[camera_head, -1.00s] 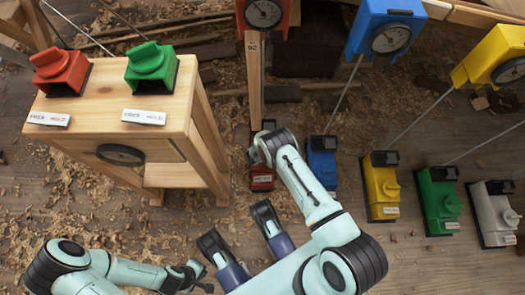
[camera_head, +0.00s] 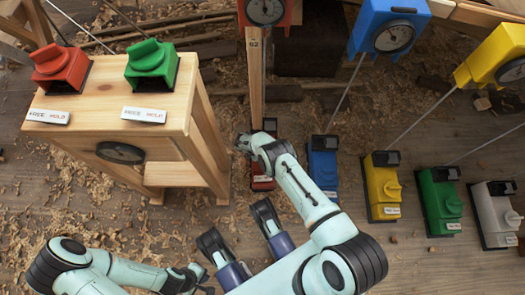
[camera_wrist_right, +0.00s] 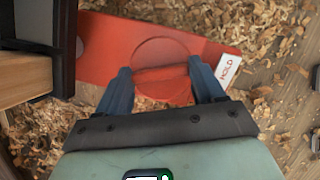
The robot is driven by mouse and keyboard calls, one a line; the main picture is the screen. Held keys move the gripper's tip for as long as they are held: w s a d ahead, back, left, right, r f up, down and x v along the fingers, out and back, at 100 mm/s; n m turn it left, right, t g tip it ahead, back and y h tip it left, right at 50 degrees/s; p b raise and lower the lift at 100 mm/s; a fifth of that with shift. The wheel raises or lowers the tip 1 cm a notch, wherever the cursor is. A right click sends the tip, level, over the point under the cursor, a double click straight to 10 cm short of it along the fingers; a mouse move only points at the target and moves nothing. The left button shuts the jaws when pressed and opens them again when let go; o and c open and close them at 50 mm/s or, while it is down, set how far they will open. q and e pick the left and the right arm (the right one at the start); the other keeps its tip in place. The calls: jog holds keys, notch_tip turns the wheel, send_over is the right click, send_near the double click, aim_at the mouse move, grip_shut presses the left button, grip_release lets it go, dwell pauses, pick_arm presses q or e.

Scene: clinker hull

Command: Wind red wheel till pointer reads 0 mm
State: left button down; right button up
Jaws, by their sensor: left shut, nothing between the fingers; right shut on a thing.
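In the right wrist view the round red wheel (camera_wrist_right: 163,62) sits on a red block (camera_wrist_right: 108,45) with a HOLD label. My right gripper (camera_wrist_right: 163,84) is shut on the wheel, one finger at each side. In the head view my right wrist covers most of this wheel; the lower end of its red block (camera_head: 262,184) shows. The red dial (camera_head: 264,11) with its pointer is at the top, partly cut off and too small to read. My left gripper (camera_head: 205,280) is shut and empty at the lower left, away from the wheel.
A wooden stand (camera_head: 110,108) at the left bears a red knob (camera_head: 60,66) and a green knob (camera_head: 151,62). Blue (camera_head: 323,168), yellow (camera_head: 382,187), green (camera_head: 440,203) and white (camera_head: 496,214) wheel units stand to the right. Wood shavings cover the floor.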

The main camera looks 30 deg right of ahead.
jog(key=shift+m, duration=0.8)
jog(key=shift+g, duration=0.3)
jog(key=o, duration=1)
jog(key=shift+o, duration=0.2)
pick_arm(q)
jog(key=w+d+r+t+p, duration=0.1)
jog(key=w+r+t+p, duration=0.2)
jog(key=w, duration=0.5)
notch_tip(320, 180, up, 2)
jog(key=shift+r+m+p, duration=0.1)
jog(key=shift+m+p, duration=0.2)
jog(key=shift+p, duration=0.35)
pick_arm(e)
jog(key=v, duration=1.3)
jog(key=shift+r, duration=0.25)
jog(key=shift+d, duration=0.15)
